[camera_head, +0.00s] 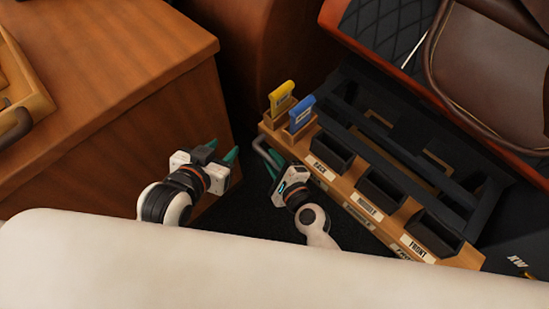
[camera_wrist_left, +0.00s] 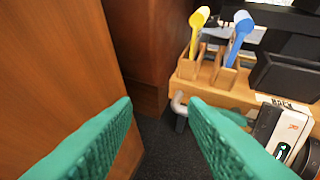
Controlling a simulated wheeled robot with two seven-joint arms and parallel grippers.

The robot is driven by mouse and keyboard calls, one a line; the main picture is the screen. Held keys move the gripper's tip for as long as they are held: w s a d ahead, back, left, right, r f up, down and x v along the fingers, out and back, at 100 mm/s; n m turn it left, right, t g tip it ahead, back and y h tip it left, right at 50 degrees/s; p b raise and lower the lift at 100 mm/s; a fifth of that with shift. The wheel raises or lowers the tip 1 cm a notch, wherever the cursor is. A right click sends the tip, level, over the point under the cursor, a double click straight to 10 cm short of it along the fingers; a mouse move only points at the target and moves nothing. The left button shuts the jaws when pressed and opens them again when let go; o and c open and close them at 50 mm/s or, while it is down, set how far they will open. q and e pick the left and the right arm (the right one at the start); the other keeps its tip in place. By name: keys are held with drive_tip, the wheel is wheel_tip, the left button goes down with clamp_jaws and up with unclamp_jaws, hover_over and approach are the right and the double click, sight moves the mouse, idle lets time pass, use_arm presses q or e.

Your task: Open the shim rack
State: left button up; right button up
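The shim rack (camera_head: 345,205) is a wooden base with dark bins labelled BACK, MIDDLE and FRONT, at the right in the head view. A grey metal handle (camera_head: 263,146) sticks out at its left end; it also shows in the left wrist view (camera_wrist_left: 179,106). My left gripper (camera_head: 222,151) is open and empty, left of the handle and apart from it. My right gripper (camera_head: 271,166) is at the rack's near left side, close to the handle. Its fingers are partly hidden, and I cannot tell whether they touch the handle.
A yellow-handled tool (camera_head: 281,93) and a blue-handled tool (camera_head: 302,108) stand in the rack's left end. A wooden cabinet (camera_head: 110,110) stands close on the left. A brown saddle (camera_head: 490,65) lies at the upper right. A narrow dark floor gap lies between cabinet and rack.

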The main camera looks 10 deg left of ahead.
drive_tip(key=shift+o, duration=1.2)
